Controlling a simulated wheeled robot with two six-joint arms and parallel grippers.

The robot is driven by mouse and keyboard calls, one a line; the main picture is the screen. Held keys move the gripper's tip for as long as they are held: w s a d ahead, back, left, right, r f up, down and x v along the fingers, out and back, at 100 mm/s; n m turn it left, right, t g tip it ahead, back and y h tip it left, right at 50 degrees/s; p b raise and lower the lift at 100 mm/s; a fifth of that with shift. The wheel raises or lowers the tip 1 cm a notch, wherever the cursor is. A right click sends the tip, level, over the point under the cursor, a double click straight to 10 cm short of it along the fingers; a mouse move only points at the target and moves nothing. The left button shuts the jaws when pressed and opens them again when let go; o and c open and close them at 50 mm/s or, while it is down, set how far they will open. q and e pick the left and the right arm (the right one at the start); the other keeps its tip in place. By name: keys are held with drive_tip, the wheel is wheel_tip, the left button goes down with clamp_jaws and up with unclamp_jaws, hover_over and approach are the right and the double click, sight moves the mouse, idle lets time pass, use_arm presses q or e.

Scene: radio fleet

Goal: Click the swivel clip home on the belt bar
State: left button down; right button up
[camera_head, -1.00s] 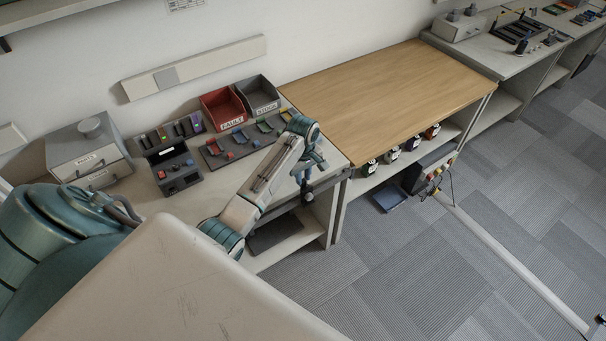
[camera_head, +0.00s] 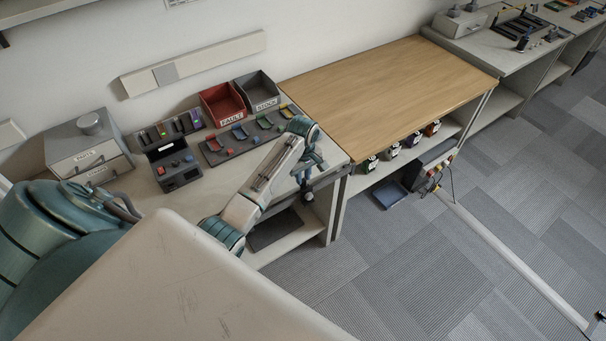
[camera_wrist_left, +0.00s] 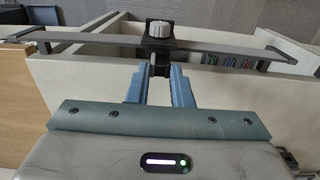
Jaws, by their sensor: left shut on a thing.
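My left gripper (camera_head: 308,178) is at the front edge of the near bench. In the left wrist view its two blue fingers (camera_wrist_left: 158,84) are shut on the lower part of a black swivel clip (camera_wrist_left: 157,47), which has a ribbed grey knob on top. The clip is at the dark belt bar (camera_wrist_left: 95,37), which runs across in front of the bench edge. I cannot tell whether the clip is fully seated on the bar. In the head view the clip (camera_head: 308,197) shows as a small dark shape under the fingers. My right gripper is not in view.
The near bench holds a red FAULT bin (camera_head: 222,105), a grey STOCK bin (camera_head: 258,93), a tray of coloured parts (camera_head: 246,136), a charger-like block (camera_head: 173,165) and a drawer box (camera_head: 88,150). The wooden bench top (camera_head: 390,85) is bare. Open floor lies at right.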

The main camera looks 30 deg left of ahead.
use_arm(q)
drive_tip(key=shift+f, duration=0.35)
drive_tip(key=shift+s+f, duration=0.15)
drive_tip(key=shift+f, duration=0.05)
drive_tip(key=c, duration=1.2)
unclamp_jaws()
wheel_tip(320, 180, up, 11)
drive_tip(key=b, duration=0.3)
drive_tip(key=shift+f, duration=0.15)
